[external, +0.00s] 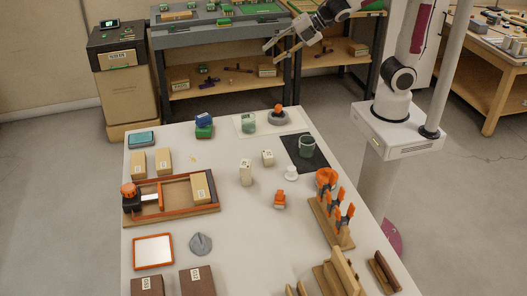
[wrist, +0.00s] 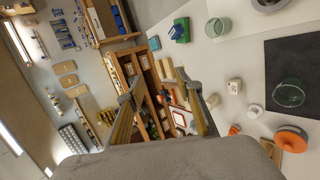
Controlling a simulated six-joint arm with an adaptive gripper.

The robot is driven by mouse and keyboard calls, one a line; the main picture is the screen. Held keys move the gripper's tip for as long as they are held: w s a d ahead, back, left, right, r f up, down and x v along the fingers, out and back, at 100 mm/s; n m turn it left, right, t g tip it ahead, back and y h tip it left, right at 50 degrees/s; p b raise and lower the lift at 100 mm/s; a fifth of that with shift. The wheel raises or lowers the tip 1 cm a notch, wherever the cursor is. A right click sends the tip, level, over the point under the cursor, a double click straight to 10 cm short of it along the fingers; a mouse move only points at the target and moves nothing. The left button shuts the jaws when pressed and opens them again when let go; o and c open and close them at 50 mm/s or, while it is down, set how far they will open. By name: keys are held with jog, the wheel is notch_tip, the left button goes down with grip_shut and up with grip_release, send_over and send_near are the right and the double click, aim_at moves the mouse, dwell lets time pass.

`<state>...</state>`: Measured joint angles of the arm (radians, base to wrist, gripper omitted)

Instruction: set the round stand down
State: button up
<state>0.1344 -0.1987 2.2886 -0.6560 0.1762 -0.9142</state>
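A grey round stand (external: 278,118) rests on a white mat at the far side of the table, with a small orange-topped object on it. Part of what looks like the same stand shows at the top edge of the wrist view (wrist: 269,4). My gripper (external: 273,51) is raised in the air beyond the far table edge, well apart from the stand. In the wrist view its two fingers (wrist: 160,90) are spread with nothing held between them.
A green glass (external: 248,124) stands beside the stand on the white mat (external: 296,119). Another glass (external: 307,148) is on a black mat (external: 303,166). Blue and green blocks (external: 204,127) are left of the white mat. The table's centre has some clear room.

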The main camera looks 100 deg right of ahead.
jog(key=s+a+f+m+g+y, duration=0.1)
jog(key=s+a+m, duration=0.3)
jog(key=s+m, duration=0.4)
jog(key=s+a+f+m+g+y, duration=0.1)
jog(key=s+a+f+m+g, duration=0.2)
jog(key=s, duration=1.4)
jog(key=a+m, duration=0.2)
jog(key=m, duration=0.2)
jog(key=shift+a+m+y, duration=0.15)
jog(key=shift+m+y, duration=0.15)
jog(key=shift+m, duration=0.1)
